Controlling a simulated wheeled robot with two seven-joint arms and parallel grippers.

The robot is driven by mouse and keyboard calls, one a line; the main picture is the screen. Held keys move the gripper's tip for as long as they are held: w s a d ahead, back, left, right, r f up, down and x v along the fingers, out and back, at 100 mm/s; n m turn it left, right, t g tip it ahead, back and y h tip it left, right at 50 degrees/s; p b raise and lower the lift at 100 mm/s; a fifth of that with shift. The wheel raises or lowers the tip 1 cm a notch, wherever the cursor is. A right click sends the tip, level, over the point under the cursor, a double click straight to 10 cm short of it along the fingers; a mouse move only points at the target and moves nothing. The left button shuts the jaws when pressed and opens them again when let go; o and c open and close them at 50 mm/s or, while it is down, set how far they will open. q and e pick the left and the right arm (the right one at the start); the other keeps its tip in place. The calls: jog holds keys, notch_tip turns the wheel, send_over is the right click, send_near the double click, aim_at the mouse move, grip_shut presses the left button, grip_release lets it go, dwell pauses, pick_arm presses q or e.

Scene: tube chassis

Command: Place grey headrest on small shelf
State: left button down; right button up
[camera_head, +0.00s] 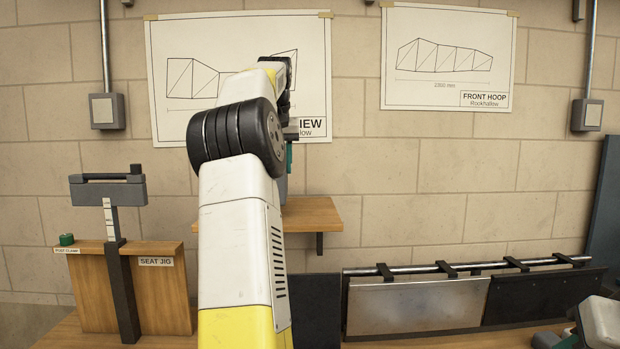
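The small wooden shelf (318,214) is on the wall behind my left arm, which covers its left part. My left gripper (290,156) is over the shelf; only a bit of its dark and teal parts shows past the arm. A narrow strip of something grey (283,186) shows below it, just above the shelf; I cannot tell whether it is a headrest or whether the fingers hold it. A grey headrest-like block (109,191) with a black bar on top sits on the marked post of the seat jig (158,295). My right gripper (566,340) is partly visible at the bottom right.
A green post-clamp knob (66,239) is on the jig's left top. A rail (465,267) with hanging grey and black panels runs along the right. A dark panel (315,305) stands below the shelf. Wall posters (447,58) hang above. Wall right of the shelf is clear.

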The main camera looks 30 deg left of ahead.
pick_arm(q)
jog(key=shift+w+d+f, duration=0.1)
jog(key=shift+f, duration=1.65)
jog(key=shift+f, duration=0.1)
jog(key=c, duration=0.9)
grip_release()
